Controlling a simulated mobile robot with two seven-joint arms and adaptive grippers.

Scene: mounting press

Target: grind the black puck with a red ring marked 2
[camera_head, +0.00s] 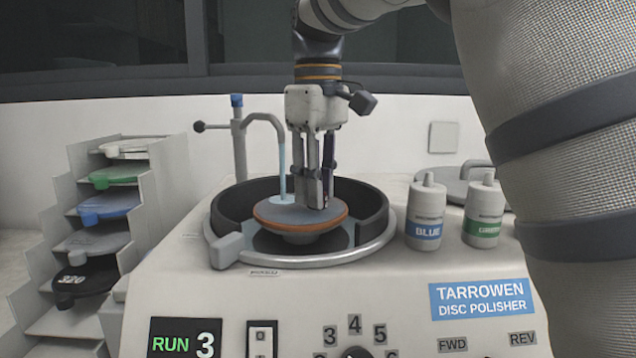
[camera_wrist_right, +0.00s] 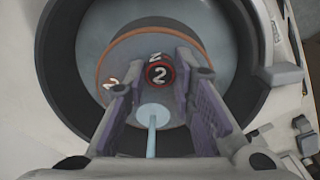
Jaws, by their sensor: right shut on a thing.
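The black puck with a red ring marked 2 (camera_wrist_right: 160,74) shows between the fingers in the right wrist view, over the disc. My right gripper (camera_head: 318,203) points straight down and is shut on it. In the head view the fingers hide the puck, and their tips are at the top of the grey disc with an orange rim (camera_head: 275,217). I cannot tell whether the puck touches the disc. The disc sits inside the black bowl of the disc polisher (camera_head: 230,300). The polisher's display (camera_head: 185,344) reads RUN 3. My left gripper is not in view.
A bent tap (camera_head: 262,118) pours a pale blue stream (camera_head: 283,172) onto the disc beside my fingers. Bottles marked blue (camera_head: 426,208) and green (camera_head: 484,208) stand right of the bowl. A stepped rack (camera_head: 150,205) with several discs stands left.

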